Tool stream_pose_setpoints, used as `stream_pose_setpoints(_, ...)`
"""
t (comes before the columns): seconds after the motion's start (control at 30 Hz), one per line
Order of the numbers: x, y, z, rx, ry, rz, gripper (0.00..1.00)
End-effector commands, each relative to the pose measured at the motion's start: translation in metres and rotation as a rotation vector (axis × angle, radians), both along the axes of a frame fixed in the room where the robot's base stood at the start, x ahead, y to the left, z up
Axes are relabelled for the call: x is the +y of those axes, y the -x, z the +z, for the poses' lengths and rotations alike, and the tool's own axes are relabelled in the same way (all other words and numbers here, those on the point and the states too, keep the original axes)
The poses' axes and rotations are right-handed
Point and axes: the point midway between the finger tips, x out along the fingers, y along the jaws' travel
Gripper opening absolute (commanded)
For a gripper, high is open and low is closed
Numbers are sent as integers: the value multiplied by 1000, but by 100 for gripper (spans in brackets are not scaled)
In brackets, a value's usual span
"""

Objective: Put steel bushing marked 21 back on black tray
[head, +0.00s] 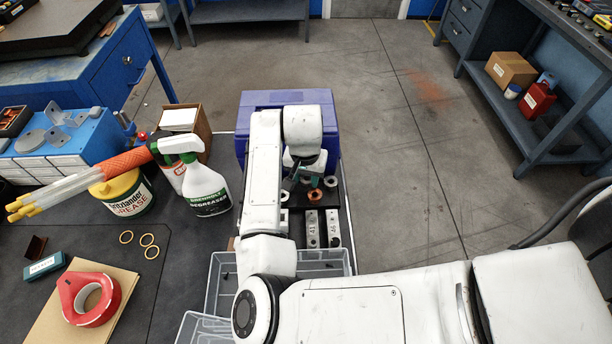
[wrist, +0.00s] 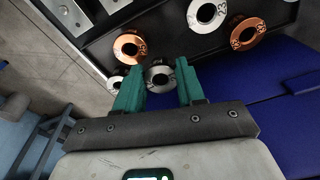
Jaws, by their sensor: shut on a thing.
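My gripper (head: 296,177) reaches over the far end of the black tray (head: 322,230) in the head view. In the wrist view its teal fingers (wrist: 161,70) are shut on a steel bushing (wrist: 158,77), which sits between the tips. Its mark is too small to read. The black tray (wrist: 172,36) lies beyond the fingers, with copper and steel bushings on it. I cannot tell whether the held bushing touches the tray. In the head view the gripper mostly hides the held bushing.
A copper bushing (wrist: 129,47) is close to the left finger, and another steel bushing (wrist: 115,83) lies left of it. A second copper bushing (wrist: 249,33) is to the right. A blue bin (head: 262,100) stands behind the tray. A spray bottle (head: 205,190) stands at left.

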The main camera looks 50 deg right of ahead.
Motion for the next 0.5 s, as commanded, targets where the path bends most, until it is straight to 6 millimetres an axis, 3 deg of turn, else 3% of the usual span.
stream_pose_setpoints(0.27,0,0,-6,0,0,1,6)
stream_pose_setpoints(0.3,0,0,-5,0,0,0,42)
stream_pose_setpoints(0.5,0,0,-5,0,0,0,62)
